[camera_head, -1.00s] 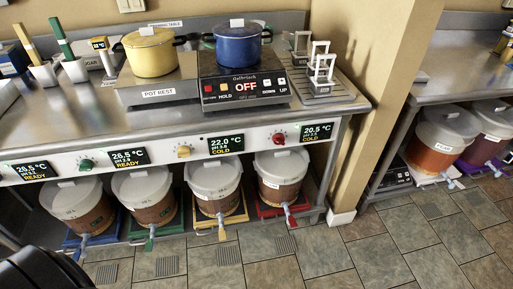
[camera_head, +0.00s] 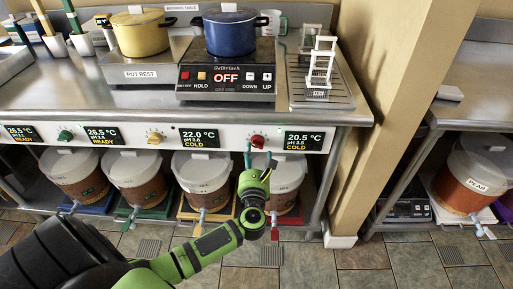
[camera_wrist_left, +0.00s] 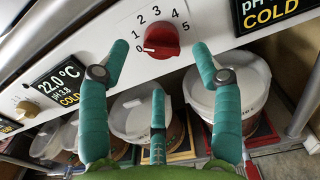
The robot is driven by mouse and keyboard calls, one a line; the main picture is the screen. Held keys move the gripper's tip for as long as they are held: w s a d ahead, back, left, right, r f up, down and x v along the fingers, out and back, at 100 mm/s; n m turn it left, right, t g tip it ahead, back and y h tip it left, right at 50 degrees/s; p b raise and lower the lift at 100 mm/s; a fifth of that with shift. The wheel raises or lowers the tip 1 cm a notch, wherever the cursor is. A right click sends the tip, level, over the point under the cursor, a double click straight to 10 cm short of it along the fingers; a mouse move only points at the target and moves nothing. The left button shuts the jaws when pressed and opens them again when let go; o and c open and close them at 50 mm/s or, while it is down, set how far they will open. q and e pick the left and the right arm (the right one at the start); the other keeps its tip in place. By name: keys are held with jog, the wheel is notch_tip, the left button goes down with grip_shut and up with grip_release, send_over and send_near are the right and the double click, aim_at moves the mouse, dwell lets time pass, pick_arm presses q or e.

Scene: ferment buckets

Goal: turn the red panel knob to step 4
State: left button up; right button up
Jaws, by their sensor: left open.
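The red panel knob (camera_head: 258,141) sits on the white front panel, left of the 20.5 °C COLD display. In the left wrist view the knob (camera_wrist_left: 166,38) is ringed by numbers 0 to 5, and its white mark points left, at 0. My left gripper (camera_head: 258,156) is in front of the panel, just below the knob. In the left wrist view its teal fingers (camera_wrist_left: 161,50) are spread open, one on each side of the knob, with a third below; they appear apart from it. My right gripper is not in view.
A yellow knob (camera_head: 155,138) and a green knob (camera_head: 66,135) are further left on the panel. Lidded buckets (camera_head: 205,168) stand beneath it. A blue pot (camera_head: 230,35) stands on the hotplate above. A beige post (camera_head: 385,90) stands right of the counter.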

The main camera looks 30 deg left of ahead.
aim_at(257, 147)
pick_arm(q)
jog(key=x, duration=0.3)
jog(key=shift+w+a, duration=0.1)
jog(key=shift+w, duration=0.3)
jog(key=shift+w+a, duration=0.15)
jog(key=shift+w, duration=0.15)
jog(key=c, duration=1.2)
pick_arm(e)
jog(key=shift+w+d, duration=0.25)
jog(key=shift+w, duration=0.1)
